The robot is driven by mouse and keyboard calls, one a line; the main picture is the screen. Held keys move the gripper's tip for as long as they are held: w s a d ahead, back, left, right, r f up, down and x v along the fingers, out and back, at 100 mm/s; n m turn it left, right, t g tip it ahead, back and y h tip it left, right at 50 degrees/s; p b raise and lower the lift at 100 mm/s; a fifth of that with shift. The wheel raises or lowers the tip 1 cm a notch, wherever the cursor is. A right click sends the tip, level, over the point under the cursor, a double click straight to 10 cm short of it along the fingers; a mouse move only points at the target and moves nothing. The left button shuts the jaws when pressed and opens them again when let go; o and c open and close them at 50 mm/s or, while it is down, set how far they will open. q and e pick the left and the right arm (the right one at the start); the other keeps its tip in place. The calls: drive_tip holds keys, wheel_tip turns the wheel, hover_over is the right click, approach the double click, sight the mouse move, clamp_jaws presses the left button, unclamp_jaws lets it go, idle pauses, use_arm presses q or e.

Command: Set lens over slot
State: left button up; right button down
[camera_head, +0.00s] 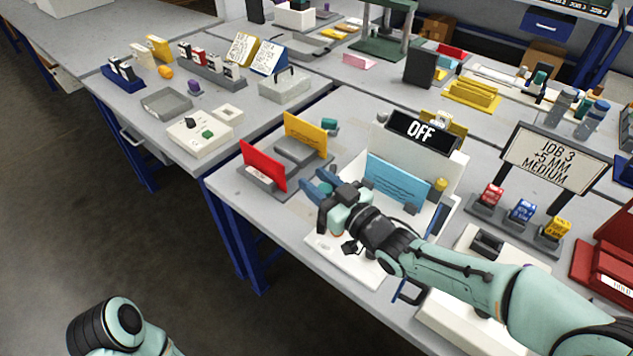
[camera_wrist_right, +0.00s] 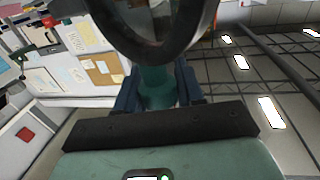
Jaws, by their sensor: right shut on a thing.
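My right gripper (camera_head: 316,184) has its blue fingers over the front table, by the red and yellow cards. In the right wrist view the fingers (camera_wrist_right: 157,90) close on the teal handle (camera_wrist_right: 156,86) of the lens. The lens's dark round rim (camera_wrist_right: 150,45) fills the top of that view. In the head view only a small teal part (camera_head: 326,188) shows between the fingers; the rim cannot be made out. I cannot tell which opening is the slot. My left gripper is out of view; only part of that arm shows at bottom left.
A grey tray with a red card (camera_head: 262,165) and a yellow card (camera_head: 306,132) stands just beyond the gripper. A white machine with an OFF sign (camera_head: 420,131) and a blue sheet (camera_head: 397,179) is to its right.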

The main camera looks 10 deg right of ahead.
drive_tip(key=c, duration=0.8)
unclamp_jaws()
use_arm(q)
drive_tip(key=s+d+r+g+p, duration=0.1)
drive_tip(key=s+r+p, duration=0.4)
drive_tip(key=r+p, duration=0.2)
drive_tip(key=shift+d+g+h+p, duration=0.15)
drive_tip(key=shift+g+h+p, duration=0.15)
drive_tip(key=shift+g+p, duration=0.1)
use_arm(e)
wheel_tip(320, 180, up, 20)
